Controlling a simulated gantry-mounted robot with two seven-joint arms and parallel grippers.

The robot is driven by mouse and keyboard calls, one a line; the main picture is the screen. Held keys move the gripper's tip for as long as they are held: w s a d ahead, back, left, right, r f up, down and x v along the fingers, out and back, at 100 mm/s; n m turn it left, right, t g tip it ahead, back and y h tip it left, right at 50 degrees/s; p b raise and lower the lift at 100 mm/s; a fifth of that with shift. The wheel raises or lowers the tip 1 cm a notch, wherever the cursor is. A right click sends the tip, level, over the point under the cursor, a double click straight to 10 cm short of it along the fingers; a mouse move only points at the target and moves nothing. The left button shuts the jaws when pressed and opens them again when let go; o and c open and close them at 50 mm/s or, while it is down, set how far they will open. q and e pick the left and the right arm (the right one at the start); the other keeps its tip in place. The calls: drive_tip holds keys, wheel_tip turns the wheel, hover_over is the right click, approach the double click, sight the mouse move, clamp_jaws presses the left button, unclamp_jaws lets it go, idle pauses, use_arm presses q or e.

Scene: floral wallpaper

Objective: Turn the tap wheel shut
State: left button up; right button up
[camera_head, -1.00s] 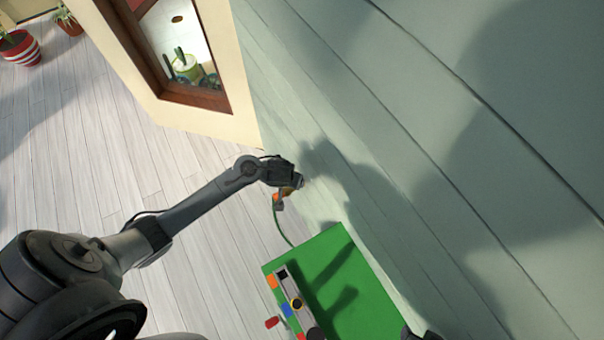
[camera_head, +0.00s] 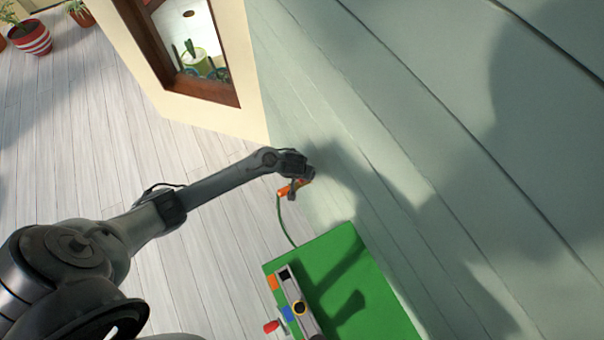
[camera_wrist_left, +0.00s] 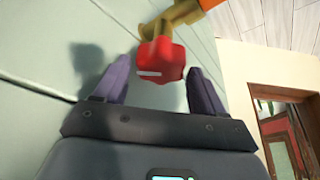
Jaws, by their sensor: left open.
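The tap wheel (camera_wrist_left: 160,62) is red, with a white mark on its face, and sits on a brass tap (camera_wrist_left: 172,20) at the top of the left wrist view. My left gripper (camera_wrist_left: 157,78) is open, with one dark finger on each side of the red wheel. I cannot tell whether the fingers touch it. In the head view my left gripper (camera_head: 300,186) is at the green wall, beside the orange hose fitting (camera_head: 286,189); the wheel is hidden there by the gripper. My right gripper is not in view.
A green box (camera_head: 360,285) with coloured buttons and a dark lever-like shadow stands below the tap. A green hose (camera_head: 280,222) runs down from the fitting behind it. A framed window (camera_head: 195,50) is in the cream wall to the left.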

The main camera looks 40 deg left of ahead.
use_arm(q)
drive_tip(key=shift+w+f, duration=0.15)
drive_tip(key=shift+f, duration=0.15)
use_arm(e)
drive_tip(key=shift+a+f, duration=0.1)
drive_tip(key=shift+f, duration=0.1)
use_arm(q)
drive_tip(key=c, duration=0.8)
drive_tip(key=shift+a, duration=0.1)
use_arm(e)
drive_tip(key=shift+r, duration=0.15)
